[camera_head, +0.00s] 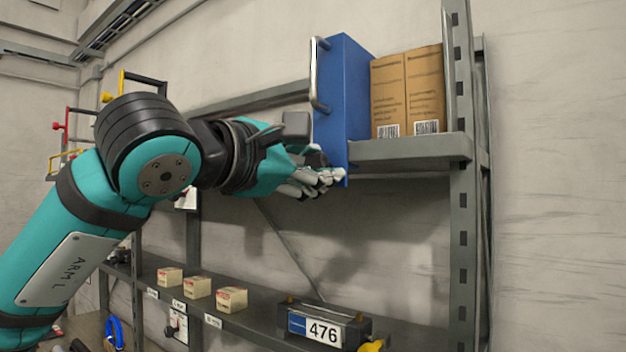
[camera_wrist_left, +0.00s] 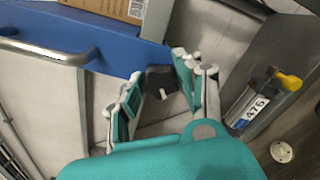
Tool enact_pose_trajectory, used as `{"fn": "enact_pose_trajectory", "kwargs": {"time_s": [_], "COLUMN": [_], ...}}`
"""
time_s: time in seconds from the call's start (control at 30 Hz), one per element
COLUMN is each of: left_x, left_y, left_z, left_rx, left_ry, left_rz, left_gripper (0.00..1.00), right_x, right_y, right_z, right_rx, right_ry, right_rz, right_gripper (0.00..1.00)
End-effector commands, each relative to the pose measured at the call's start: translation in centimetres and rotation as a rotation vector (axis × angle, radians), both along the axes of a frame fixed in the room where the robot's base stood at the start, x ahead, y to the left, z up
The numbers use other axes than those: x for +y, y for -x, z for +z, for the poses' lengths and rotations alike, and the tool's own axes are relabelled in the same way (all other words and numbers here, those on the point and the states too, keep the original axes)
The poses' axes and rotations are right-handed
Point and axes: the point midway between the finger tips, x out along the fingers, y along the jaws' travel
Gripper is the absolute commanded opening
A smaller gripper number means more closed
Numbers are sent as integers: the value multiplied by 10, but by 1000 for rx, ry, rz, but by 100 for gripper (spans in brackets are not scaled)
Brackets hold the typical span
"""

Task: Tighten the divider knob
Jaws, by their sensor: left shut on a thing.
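The blue divider (camera_head: 345,85) stands upright at the left end of the upper shelf, with a metal bar handle (camera_head: 316,75) on its side. It also shows in the left wrist view (camera_wrist_left: 105,42). A small dark knob (camera_wrist_left: 160,82) sits at the lower edge of the divider. My left gripper (camera_head: 322,177) is at the divider's lower front corner, shut on the knob. In the left wrist view, its two fingers (camera_wrist_left: 158,82) stand on either side of the knob. The fingers partly hide the knob in the head view. My right gripper is in neither view.
Two brown cartons (camera_head: 407,92) stand on the upper shelf (camera_head: 415,150) right of the divider. The lower shelf (camera_head: 258,322) holds several small boxes and a dark unit marked 476 (camera_head: 325,325). A slotted upright (camera_head: 462,200) stands at right.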

Motion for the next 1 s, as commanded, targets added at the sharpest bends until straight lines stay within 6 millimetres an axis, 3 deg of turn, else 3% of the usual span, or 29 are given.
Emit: {"fn": "enact_pose_trajectory", "kwargs": {"time_s": [0.4, 1.0], "left_x": [0, 0], "left_y": [1, 0], "left_z": [-1, -2], "left_rx": [-232, -565], "left_ry": [-320, -782], "left_rz": [0, 0], "left_gripper": [3, 3], "right_x": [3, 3], "right_y": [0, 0], "right_z": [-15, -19], "right_rx": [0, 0], "right_ry": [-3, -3], "right_rz": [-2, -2], "right_gripper": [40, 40]}}
